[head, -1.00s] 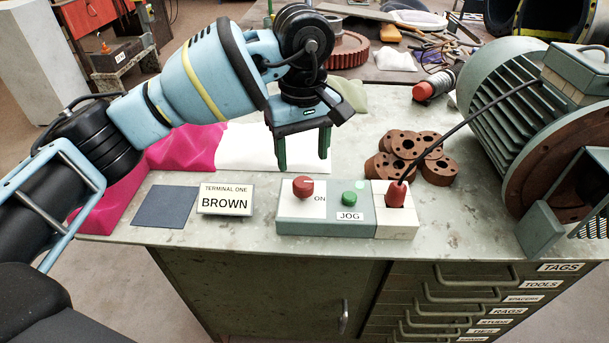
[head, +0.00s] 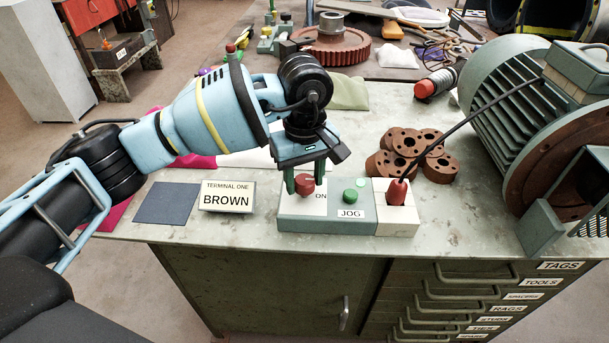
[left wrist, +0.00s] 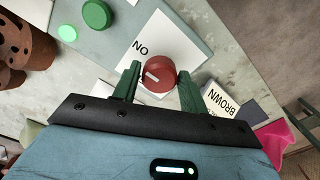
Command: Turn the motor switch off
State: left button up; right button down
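The motor switch is a red round knob (head: 305,184) on a grey-green control box (head: 350,222), with a white plate marked ON beside it. In the left wrist view the knob (left wrist: 159,73) carries a white pointer line. My left gripper (head: 304,190) is open, with its green fingers on either side of the knob. In the left wrist view the left gripper's fingertips (left wrist: 157,75) straddle the knob; I cannot tell whether they touch it. My right gripper is not in view.
A green JOG button (head: 350,196) and a red plug (head: 397,192) with a black cable sit right of the knob. A BROWN sign (head: 227,197) stands left. Brown discs (head: 413,155) and a large motor (head: 515,115) are on the bench to the right.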

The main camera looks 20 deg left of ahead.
pick_arm(q)
jog(key=c, duration=0.6)
jog(key=shift+o, duration=0.2)
